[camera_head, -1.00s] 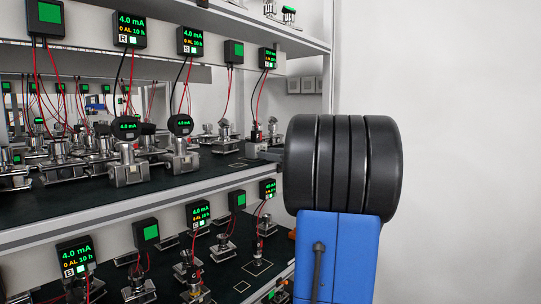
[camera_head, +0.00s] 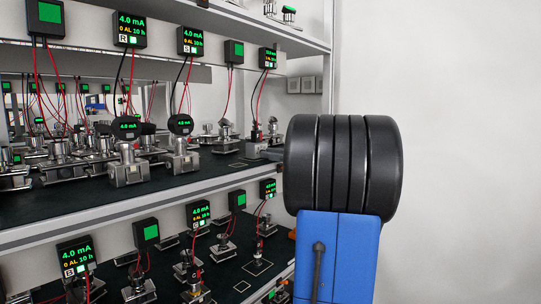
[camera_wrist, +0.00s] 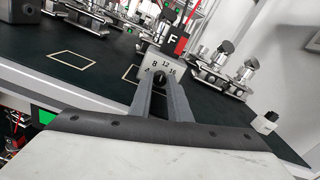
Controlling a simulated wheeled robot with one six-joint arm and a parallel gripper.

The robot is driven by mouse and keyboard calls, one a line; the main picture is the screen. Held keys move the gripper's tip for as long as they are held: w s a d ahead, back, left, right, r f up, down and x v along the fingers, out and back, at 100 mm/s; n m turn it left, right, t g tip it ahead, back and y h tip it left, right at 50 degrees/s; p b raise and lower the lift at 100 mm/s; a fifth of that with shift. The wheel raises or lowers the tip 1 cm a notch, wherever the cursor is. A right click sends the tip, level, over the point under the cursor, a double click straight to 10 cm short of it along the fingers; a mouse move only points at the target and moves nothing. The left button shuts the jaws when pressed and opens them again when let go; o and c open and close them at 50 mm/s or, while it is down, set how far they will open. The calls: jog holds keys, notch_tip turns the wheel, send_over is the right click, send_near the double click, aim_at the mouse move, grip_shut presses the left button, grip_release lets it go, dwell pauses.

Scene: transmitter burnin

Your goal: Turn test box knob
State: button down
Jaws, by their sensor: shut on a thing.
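The test box (camera_wrist: 158,62) is a light grey block on the dark shelf mat in the wrist view. Its front carries a dial with numbers such as 8, 12 and 16.
In the wrist view, metal fixtures (camera_wrist: 222,66) stand right of the box, and outlined squares (camera_wrist: 72,60) on the mat are empty to the left. In the head view, several small green-lit displays (camera_head: 129,30) hang along the shelves with red and black wires.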

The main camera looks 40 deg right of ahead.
jog(key=c, duration=1.6)
grip_release()
jog(key=shift+c, duration=0.2)
jog(key=s+d, duration=0.1)
jog(key=s, duration=1.6)
jog(key=shift+s+d, duration=0.15)
